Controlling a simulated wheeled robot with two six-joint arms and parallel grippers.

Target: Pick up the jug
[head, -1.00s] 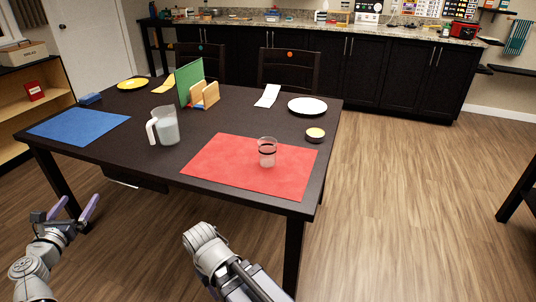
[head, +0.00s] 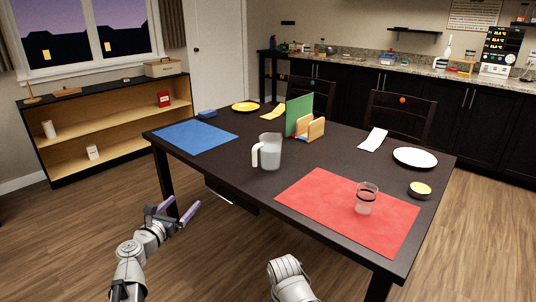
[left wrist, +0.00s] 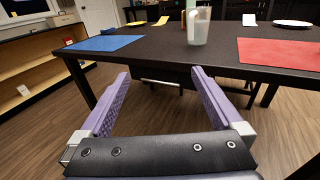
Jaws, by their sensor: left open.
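The jug (head: 269,152) is translucent grey-white with a pale handle on its left side. It stands upright on the dark table (head: 225,165), between the blue mat and the red mat. It also shows in the left wrist view (left wrist: 199,28), beyond the table's near edge. My left gripper (head: 178,209) is open and empty, short of the table's near edge and below and to the left of the jug. Its two purple fingers (left wrist: 160,90) are spread wide in the left wrist view. Part of my right arm shows at the bottom of the head view, but its gripper's fingers do not.
The blue mat (head: 195,136) lies left of the jug. The red mat (head: 320,218) lies right, with a clear glass (head: 366,199) on it. Behind the jug stand a green board (head: 299,113) and a wooden holder (head: 315,130).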

